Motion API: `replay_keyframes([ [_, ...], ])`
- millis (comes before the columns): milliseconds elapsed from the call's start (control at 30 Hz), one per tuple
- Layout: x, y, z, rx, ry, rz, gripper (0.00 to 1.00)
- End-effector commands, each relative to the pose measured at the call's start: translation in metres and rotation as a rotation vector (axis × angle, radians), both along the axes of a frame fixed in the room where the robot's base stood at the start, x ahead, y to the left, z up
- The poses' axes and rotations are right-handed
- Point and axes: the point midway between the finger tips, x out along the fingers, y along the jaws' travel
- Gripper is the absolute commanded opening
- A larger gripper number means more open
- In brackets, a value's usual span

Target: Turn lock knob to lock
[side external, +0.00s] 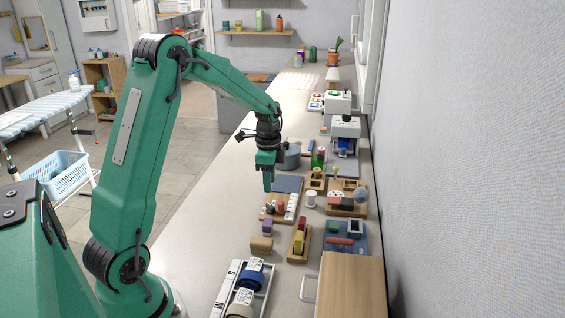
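My green gripper (268,186) points straight down over the counter, near the left edge of a wooden board (270,213) with a blue-grey panel and a white strip. From this side its fingers overlap, so I cannot tell whether it is open or shut. Nothing shows hanging from it. I cannot pick out the lock knob for certain among the small devices. Another wooden board (341,210) to the right carries a pale round disc (361,195) and small red and dark parts. A grey round piece (290,157) stands just behind my gripper.
A white spool (311,198), purple block (267,226), tan block (261,244) and blue tray (362,240) lie nearer the camera. A rack of labelled rolls (247,278) is in front. White machines (345,130) stand behind, along the wall. The counter's left side is clear.

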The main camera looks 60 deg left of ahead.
Motion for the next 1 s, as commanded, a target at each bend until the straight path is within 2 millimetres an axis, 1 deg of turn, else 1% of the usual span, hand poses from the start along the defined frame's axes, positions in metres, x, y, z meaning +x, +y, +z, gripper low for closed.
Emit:
replay_keyframes([
  [300,-0.0002,0.0044,-0.0002,-0.001,0.001,-0.443,0.35],
  [500,-0.0002,0.0064,-0.0002,-0.001,0.001,-0.672,0.35],
  [600,-0.0002,0.0069,-0.0002,-0.001,0.001,-0.744,0.35],
  [700,-0.0003,0.0072,-0.0002,0.000,0.000,-0.781,0.35],
  [1000,-0.0001,0.0072,-0.0025,-0.001,0.001,-0.794,0.35],
])
